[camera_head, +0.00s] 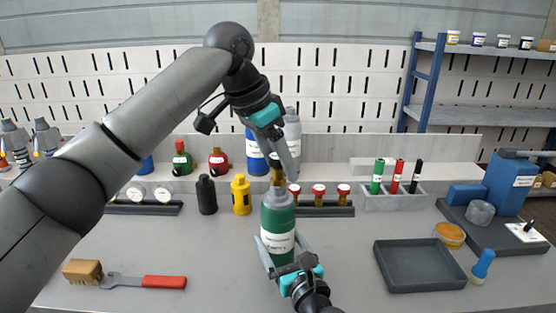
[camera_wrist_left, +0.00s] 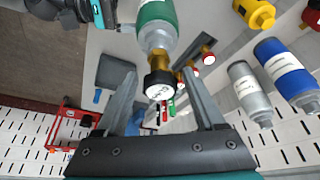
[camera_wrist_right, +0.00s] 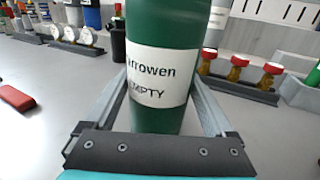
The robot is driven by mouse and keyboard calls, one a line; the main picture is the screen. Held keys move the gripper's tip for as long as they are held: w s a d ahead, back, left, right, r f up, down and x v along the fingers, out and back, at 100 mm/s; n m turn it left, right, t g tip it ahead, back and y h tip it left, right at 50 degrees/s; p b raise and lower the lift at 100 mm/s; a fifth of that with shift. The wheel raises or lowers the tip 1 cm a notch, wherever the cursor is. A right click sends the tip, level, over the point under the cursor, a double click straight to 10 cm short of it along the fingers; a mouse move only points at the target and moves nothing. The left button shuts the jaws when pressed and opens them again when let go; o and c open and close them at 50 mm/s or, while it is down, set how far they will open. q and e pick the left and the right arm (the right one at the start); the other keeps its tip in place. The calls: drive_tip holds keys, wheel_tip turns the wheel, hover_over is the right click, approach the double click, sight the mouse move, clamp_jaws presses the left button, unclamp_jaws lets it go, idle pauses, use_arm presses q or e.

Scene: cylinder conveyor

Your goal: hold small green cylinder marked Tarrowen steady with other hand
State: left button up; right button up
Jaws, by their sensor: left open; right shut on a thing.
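The small green cylinder (camera_head: 278,222) has a grey shoulder, a brass valve (camera_head: 277,172) and a white label. In the right wrist view the label on the green cylinder (camera_wrist_right: 158,75) reads "...rrowen" and "EMPTY". My right gripper (camera_head: 284,254) is shut on its lower body, one finger on each side. The cylinder looks upright; its base is hidden by the gripper. My left gripper (camera_head: 280,158) is open above it, pointing down. In the left wrist view the valve's black cap with a white top (camera_wrist_left: 160,86) lies between the left gripper's fingers (camera_wrist_left: 158,78), with gaps on both sides.
Behind stand a black cylinder (camera_head: 206,195), a yellow cylinder (camera_head: 241,195) and a rack with red-capped valves (camera_head: 318,208). A grey tray (camera_head: 418,266) is at right. A brush (camera_head: 82,271) and a red-handled wrench (camera_head: 160,282) lie at left. The table between is clear.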

use_arm(q)
drive_tip(key=shift+f, duration=1.3)
drive_tip(key=shift+c, duration=0.3)
clamp_jaws()
drive_tip(key=shift+o, duration=0.3)
unclamp_jaws()
drive_tip(key=shift+r, duration=0.15)
